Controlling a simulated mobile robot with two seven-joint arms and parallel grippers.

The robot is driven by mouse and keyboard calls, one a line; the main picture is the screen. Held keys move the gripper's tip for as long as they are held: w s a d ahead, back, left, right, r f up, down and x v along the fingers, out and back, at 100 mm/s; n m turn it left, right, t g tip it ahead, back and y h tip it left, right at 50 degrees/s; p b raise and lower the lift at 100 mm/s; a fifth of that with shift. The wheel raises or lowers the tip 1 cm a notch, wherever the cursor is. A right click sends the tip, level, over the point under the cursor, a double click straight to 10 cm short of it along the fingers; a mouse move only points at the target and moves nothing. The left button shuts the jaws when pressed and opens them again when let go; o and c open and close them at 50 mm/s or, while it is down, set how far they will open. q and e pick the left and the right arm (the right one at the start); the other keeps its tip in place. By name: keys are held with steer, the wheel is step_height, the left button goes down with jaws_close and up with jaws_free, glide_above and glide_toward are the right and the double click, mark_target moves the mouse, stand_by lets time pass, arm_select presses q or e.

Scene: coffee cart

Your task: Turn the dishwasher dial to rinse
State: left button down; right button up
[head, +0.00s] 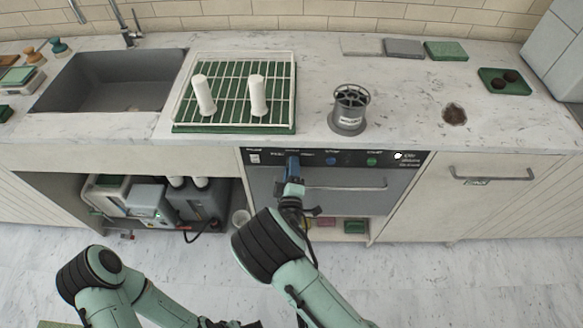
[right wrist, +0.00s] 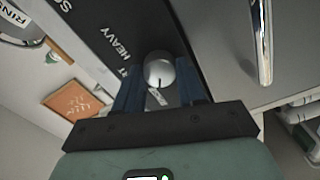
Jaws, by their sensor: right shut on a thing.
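The dishwasher (head: 345,198) has a black control panel (head: 402,167) along its top front edge. In the right wrist view the round silver dial (right wrist: 158,70) sits between the two dark blue fingers of my right gripper (right wrist: 160,92), which is shut on it. A dark mark shows on the dial's lower side, beside a small white label too small to read. HEAVY is printed on the panel nearby. In the head view my right gripper (head: 292,166) reaches the panel's left part and hides the dial. My left gripper (head: 236,323) is mostly cut off at the bottom edge.
The dishwasher's bar handle (head: 345,187) runs just right of my right gripper. On the counter above stand a green-based rack (head: 233,128) with two white cylinders and a grey canister (head: 349,108). A sink (head: 110,82) is at left. An open bay holds machines.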

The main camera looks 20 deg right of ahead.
steer(key=shift+f, duration=0.1)
stand_by(0.4)
steer(key=o, duration=1.1)
steer(key=shift+c, duration=0.2)
steer(key=shift+s, duration=0.15)
steer(key=v, duration=1.3)
steer(key=shift+b, duration=0.45)
